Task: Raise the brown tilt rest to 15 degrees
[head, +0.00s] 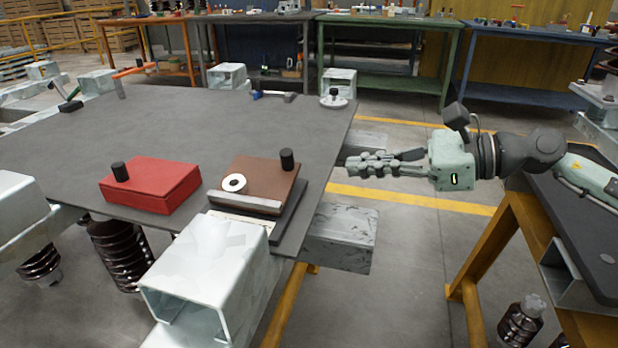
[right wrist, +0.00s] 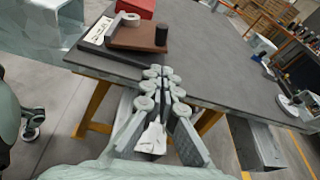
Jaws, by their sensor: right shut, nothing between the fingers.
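The brown tilt rest (head: 262,178) sits at the near right corner of the dark grey table. It has a brown plate over a dark base, a pale metal lip along its front edge and an upright black knob (head: 287,160) at its back right. A white ring (head: 234,183) lies on the plate. The plate looks nearly flat; I cannot read its angle. The tilt rest also shows in the right wrist view (right wrist: 138,37). My right gripper (head: 352,165) is shut and empty, to the right of the rest and apart from it, by the table edge (right wrist: 205,95). My left gripper is not in view.
A red block with a black knob (head: 150,187) stands left of the rest. A pale square tube (head: 210,275) lies in front. A small white round piece with a black knob (head: 334,98) stands at the table's far right corner. The table's middle is clear.

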